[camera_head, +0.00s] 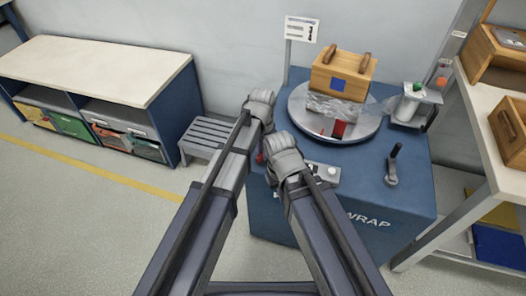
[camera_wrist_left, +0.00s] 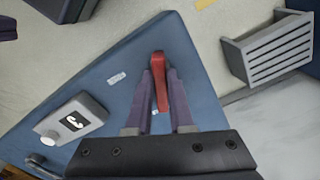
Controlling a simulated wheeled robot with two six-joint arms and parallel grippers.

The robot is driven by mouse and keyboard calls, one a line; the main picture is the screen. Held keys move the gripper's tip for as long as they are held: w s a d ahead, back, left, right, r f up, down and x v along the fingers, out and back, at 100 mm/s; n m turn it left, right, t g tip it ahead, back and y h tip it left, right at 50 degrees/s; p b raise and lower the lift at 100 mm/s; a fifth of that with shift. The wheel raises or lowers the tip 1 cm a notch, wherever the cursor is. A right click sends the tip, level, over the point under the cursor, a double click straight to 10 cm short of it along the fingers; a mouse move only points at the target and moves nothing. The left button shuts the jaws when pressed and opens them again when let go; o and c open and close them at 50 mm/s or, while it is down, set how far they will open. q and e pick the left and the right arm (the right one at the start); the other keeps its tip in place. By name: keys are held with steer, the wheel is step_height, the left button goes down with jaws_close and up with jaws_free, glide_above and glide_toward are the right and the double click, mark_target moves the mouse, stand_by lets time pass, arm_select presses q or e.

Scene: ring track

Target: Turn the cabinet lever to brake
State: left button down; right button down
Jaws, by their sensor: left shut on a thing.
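The blue cabinet (camera_head: 350,200) stands ahead, marked WRAP on its front. A red lever handle (camera_wrist_left: 160,75) is on it near the corner, in the left wrist view. Only a bit of the red lever (camera_head: 260,158) shows between my arms in the head view. My left gripper (camera_wrist_left: 160,95) is shut on the red lever, with one finger on each side. In the head view its fingers are mostly hidden by my arms. My right arm reaches over the cabinet's near edge, but its gripper fingers are hidden. I cannot read any brake mark.
A turntable (camera_head: 298,112) holds a wooden box (camera_head: 342,73) partly wrapped in film. A switch box with a pale button (camera_head: 332,171) and a black crank (camera_head: 392,166) are on the cabinet. A grey slatted stool (camera_head: 207,134) stands left of it. Shelving stands at right.

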arm_select(q)
steer(key=n, duration=0.4)
steer(key=shift+n, duration=0.4)
steer(key=shift+a+n, duration=0.1)
steer(key=shift+n, duration=0.2)
steer(key=c, duration=0.8)
jaws_free()
steer(key=shift+r, duration=0.1)
step_height(320, 180, up, 8)
steer(key=p, duration=0.8)
steer(key=shift+f, duration=0.2)
